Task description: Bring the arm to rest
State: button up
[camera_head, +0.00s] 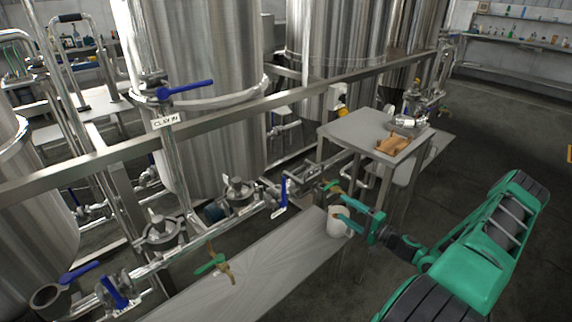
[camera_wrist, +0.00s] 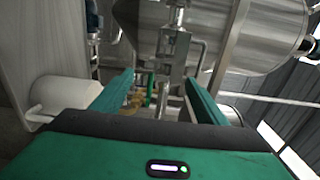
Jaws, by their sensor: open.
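My green arm reaches in from the right of the head view. My gripper (camera_head: 336,203) is above the far end of the low metal bench, close to a white mug (camera_head: 338,223). In the wrist view the two fingers of my gripper (camera_wrist: 157,88) are spread apart with nothing held between them. The white mug (camera_wrist: 72,93) lies outside the left finger there; whether they touch cannot be told. Brass and green tap parts (camera_wrist: 148,95) show beyond the gap between the fingers.
Steel pipework with blue-handled valves (camera_head: 280,200) and a green-handled tap (camera_head: 212,263) runs along the low bench (camera_head: 240,290). Large steel tanks (camera_head: 200,90) stand behind a long rail (camera_head: 240,112). A small table (camera_head: 350,130) holds a wooden item (camera_head: 392,144). Open floor lies at right.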

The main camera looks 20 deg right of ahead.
jog(key=s+a+r+n+g+y, duration=0.2)
jog(key=s+a+r+n+g, duration=0.45)
jog(key=a+n+g, duration=0.45)
jog(key=s+r+m+g+h, duration=0.1)
jog(key=s+r+g+h, duration=0.2)
jog(key=s+r, duration=0.9)
jog(key=s+a+r+m+g+h, duration=0.1)
jog(key=s+r+h, duration=0.4)
jog(key=s+r, duration=0.6)
jog(key=s+m+g, duration=0.1)
jog(key=s+g, duration=0.1)
jog(key=s, duration=0.3)
jog(key=shift+a+r, duration=0.25)
jog(key=shift+r, duration=0.1)
